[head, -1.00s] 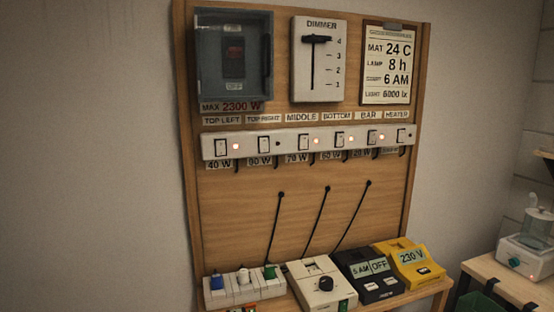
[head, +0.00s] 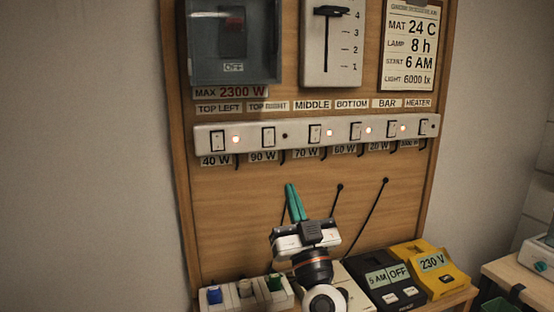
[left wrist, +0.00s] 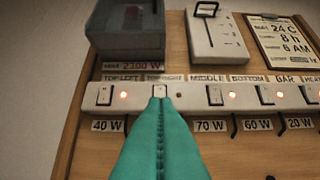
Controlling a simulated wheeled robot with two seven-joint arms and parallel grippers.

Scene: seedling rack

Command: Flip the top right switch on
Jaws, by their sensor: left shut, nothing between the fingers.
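The top right switch (head: 268,137) is a white rocker on the white switch strip (head: 227,139), under the TOP RIGHT label and above the 90 W tag. The small lamp (head: 285,136) beside it is dark. My left gripper (head: 291,186) has teal fingers, shut and empty, pointing up below the strip in the head view. In the left wrist view the fingertips (left wrist: 160,101) overlap the lower part of the top right switch (left wrist: 159,91); I cannot tell from this whether they touch it. In the head view they appear clearly below it. My right gripper is not in view.
Lamps by the top left (head: 236,139), middle, bottom and bar switches glow red. A grey breaker box (head: 233,75) and dimmer (head: 331,75) are above. A socket block (head: 246,291), black timer (head: 389,281) and yellow meter (head: 433,265) sit on the ledge. Black cables hang below the strip.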

